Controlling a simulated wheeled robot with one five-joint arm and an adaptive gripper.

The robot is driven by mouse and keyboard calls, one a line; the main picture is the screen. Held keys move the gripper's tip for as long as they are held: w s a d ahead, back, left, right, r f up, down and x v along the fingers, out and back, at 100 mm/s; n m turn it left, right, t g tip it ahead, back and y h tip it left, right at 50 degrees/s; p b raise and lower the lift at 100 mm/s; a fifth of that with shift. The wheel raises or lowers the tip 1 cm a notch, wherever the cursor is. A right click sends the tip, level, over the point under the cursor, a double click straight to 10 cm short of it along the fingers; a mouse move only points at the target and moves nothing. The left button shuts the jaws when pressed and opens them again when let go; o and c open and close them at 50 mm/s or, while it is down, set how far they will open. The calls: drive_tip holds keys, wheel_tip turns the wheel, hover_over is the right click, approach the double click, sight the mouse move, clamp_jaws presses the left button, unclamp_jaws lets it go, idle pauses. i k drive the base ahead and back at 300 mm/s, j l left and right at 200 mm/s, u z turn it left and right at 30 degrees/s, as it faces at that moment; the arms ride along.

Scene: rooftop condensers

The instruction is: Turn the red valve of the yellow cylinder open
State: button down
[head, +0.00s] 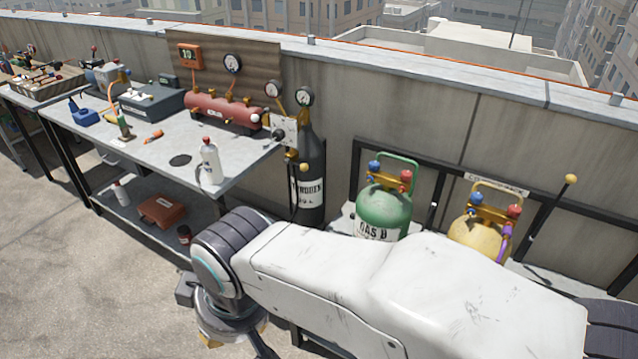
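The yellow cylinder (470,233) stands at the right by the parapet wall, with its lower part hidden behind my arm. It has a brass-coloured handle frame and manifold on top. Its red valve (514,211) is on the right of the manifold, and its blue valve (475,198) is on the left. A purple piece (505,240) hangs below the red valve. I cannot tell how far the red valve is turned. My white arm crosses the foreground, and its bent joint is at the lower middle. My gripper's fingers do not show.
A green cylinder (384,210) with red and blue valves stands left of the yellow one. A black tall cylinder (309,180) stands by the workbench (150,160). A yellow-knobbed lever (571,179) rises at the right. Open floor (60,270) lies at left.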

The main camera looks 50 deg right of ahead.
sight(513, 210)
drive_tip(key=z, duration=3)
